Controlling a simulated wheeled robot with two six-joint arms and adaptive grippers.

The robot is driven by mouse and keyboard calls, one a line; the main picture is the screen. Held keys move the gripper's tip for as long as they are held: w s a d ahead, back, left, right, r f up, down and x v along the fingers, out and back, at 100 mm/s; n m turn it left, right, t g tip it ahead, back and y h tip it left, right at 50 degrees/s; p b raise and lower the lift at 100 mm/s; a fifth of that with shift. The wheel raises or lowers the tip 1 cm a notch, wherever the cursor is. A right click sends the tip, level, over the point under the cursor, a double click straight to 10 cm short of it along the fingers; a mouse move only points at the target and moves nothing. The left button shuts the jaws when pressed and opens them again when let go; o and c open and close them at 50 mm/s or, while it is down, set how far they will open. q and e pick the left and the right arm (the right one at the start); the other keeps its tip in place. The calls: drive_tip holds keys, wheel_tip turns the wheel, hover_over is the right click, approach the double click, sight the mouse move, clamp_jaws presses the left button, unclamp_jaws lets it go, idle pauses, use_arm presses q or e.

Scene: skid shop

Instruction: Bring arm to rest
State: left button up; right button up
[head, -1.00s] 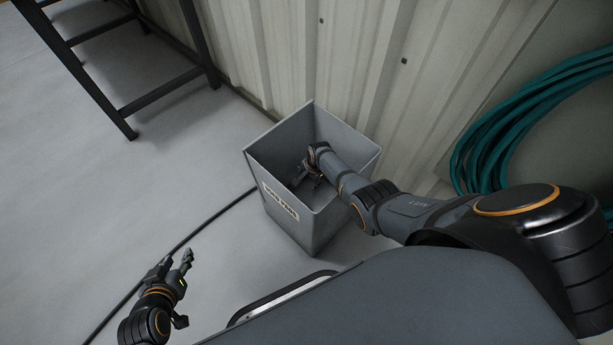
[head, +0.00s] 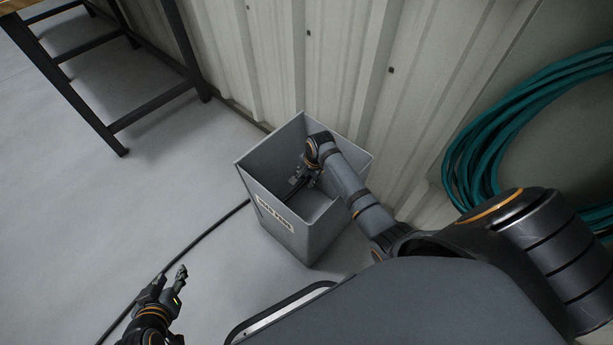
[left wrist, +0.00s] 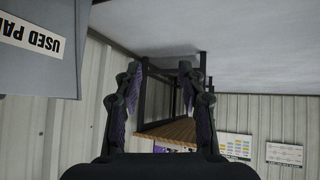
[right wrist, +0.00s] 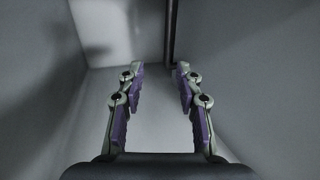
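My right arm reaches over the rim of a grey bin, and my right gripper (head: 297,185) is inside the bin's mouth. In the right wrist view the right gripper (right wrist: 158,72) has its fingers apart with nothing between them, and the bin's inner walls surround it. My left gripper (head: 180,280) hangs at the lower left of the head view, apart from the bin. In the left wrist view the left gripper (left wrist: 160,75) has its fingers apart and is empty.
The grey bin (head: 310,235) stands on the floor by the corrugated wall (head: 340,60), with a label on its front. A black cable (head: 205,235) runs along the floor to it. A dark metal frame (head: 155,110) stands upper left. A teal hose coil (head: 470,150) hangs right.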

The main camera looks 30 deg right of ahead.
drive_tip(key=shift+s+r, duration=0.1)
drive_tip(key=shift+r, duration=0.25)
